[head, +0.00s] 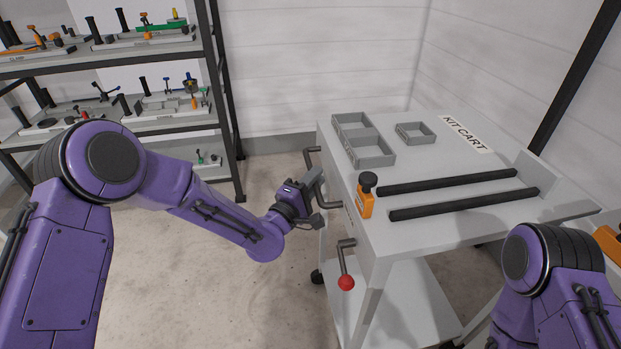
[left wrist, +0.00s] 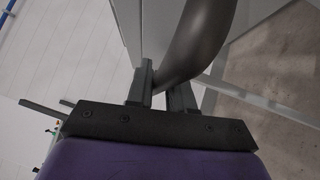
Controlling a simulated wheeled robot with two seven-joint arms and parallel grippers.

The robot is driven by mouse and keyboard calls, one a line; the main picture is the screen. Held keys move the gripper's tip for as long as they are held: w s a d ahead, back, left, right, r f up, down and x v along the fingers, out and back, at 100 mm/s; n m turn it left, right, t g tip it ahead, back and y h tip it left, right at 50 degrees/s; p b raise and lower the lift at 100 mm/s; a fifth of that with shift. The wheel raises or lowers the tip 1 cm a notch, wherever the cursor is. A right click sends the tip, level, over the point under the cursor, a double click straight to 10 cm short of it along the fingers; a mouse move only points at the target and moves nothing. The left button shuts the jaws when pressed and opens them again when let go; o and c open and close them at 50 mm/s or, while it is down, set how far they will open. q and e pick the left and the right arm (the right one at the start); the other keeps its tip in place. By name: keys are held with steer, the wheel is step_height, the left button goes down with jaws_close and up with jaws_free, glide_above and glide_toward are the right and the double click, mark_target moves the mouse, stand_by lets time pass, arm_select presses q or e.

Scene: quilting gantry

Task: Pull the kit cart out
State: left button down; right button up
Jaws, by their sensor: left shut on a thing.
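The kit cart (head: 450,165) is a light grey cart at the right in the head view, with a "KIT CART" label (head: 466,133) on its top. A dark grey bar handle (head: 326,204) is on its left side; it also shows as a thick curved bar in the left wrist view (left wrist: 200,40). My left gripper (head: 312,186) is shut on this handle, with one finger on each side of the bar in the left wrist view (left wrist: 162,88). Part of the handle is hidden by the gripper. My right gripper is out of view; only my right arm shows at lower right.
Grey bins (head: 372,153), two black rails (head: 465,203) and an orange device (head: 366,200) are on the cart top. A loaded shelf rack (head: 222,110) stands at left. Floor left of the cart is clear.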

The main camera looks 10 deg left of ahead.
arm_select(q)
steer(key=shift+s+a+f, duration=0.1)
steer(key=shift+f, duration=0.2)
steer(key=c, duration=1.3)
jaws_free()
steer(key=shift+o, duration=1)
steer(key=shift+s+a+r, duration=0.1)
steer(key=shift+a+r, duration=0.1)
steer(key=shift+a, duration=0.05)
steer(key=shift+d, duration=0.1)
steer(key=b+v, duration=0.1)
steer(key=v, duration=0.9)
steer(key=shift+s, duration=0.25)
